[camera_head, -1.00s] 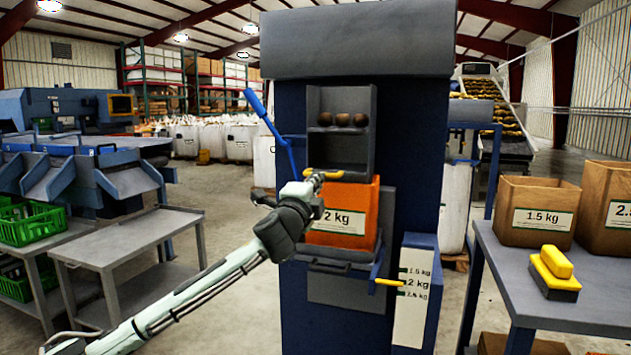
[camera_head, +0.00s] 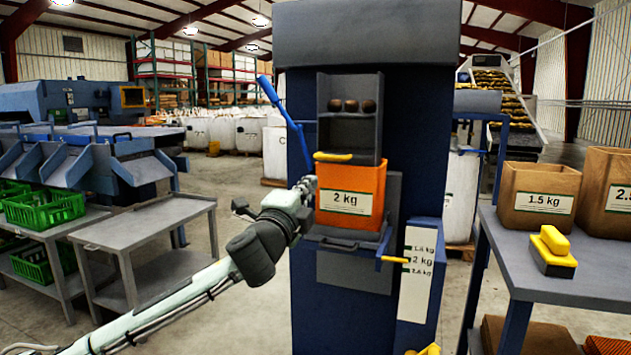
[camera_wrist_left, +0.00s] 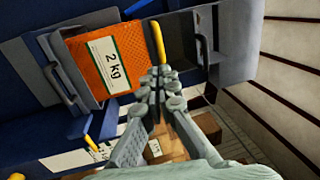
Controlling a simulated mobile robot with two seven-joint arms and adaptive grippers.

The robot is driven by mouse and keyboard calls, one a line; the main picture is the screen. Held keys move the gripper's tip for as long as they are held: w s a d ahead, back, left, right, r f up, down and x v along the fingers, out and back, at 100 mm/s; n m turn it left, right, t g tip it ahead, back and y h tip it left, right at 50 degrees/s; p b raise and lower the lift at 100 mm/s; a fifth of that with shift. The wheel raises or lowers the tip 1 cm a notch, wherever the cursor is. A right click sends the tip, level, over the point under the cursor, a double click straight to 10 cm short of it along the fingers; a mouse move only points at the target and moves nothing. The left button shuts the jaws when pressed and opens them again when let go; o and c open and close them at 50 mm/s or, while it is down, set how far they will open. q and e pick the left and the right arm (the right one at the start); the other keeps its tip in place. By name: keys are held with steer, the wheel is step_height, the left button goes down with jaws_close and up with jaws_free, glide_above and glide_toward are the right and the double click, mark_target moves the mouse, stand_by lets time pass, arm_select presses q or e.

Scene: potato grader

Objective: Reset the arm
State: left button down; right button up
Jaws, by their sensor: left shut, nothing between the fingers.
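My left arm reaches in from the lower left of the head view, and its gripper (camera_head: 308,186) is shut and empty beside the left edge of an orange 2 kg bag (camera_head: 350,198). The bag sits upright at the front of the blue grader machine (camera_head: 420,130), below a grey chute (camera_head: 350,133). A yellow handle (camera_head: 333,157) lies at the bag's top edge. In the left wrist view the shut fingertips (camera_wrist_left: 160,72) appear near the yellow handle (camera_wrist_left: 158,42) and the orange bag (camera_wrist_left: 98,60); any contact cannot be told. My right gripper is not in view.
A blue lever (camera_head: 285,115) rises left of the chute. A lower yellow handle (camera_head: 393,260) juts out beside the weight scale panel (camera_head: 415,275). On the right, a table (camera_head: 520,255) holds cardboard boxes (camera_head: 538,196) and a yellow-black brush (camera_head: 553,250). Open floor lies left of the machine.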

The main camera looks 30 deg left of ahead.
arm_select(q)
steer(key=shift+s+d+f, duration=0.1)
steer(key=shift+s, duration=0.3)
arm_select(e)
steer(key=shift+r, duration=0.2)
arm_select(q)
steer(key=s+d+f+n+g, duration=0.1)
steer(key=s+f+n+g, duration=0.2)
steer(key=f, duration=0.7)
steer(key=s+f+n+g+p, duration=0.1)
steer(key=s+f+n+g, duration=0.1)
steer(key=f, duration=0.9)
steer(key=s+d+f+n+g, duration=0.1)
steer(key=s+f+n+g, duration=0.2)
steer(key=f, duration=0.7)
steer(key=s+d+f+n+g+h, duration=0.1)
steer(key=s+d+f+g, duration=0.3)
steer(key=s+f, duration=0.7)
steer(key=s+d+f+n+g+h+p, duration=0.1)
steer(key=s+d+f+n+g, duration=0.3)
steer(key=s+f, duration=0.7)
steer(key=shift+s+d+f+n+h, duration=0.25)
steer(key=shift+s+d+h, duration=0.2)
steer(key=shift+d+h, duration=0.3)
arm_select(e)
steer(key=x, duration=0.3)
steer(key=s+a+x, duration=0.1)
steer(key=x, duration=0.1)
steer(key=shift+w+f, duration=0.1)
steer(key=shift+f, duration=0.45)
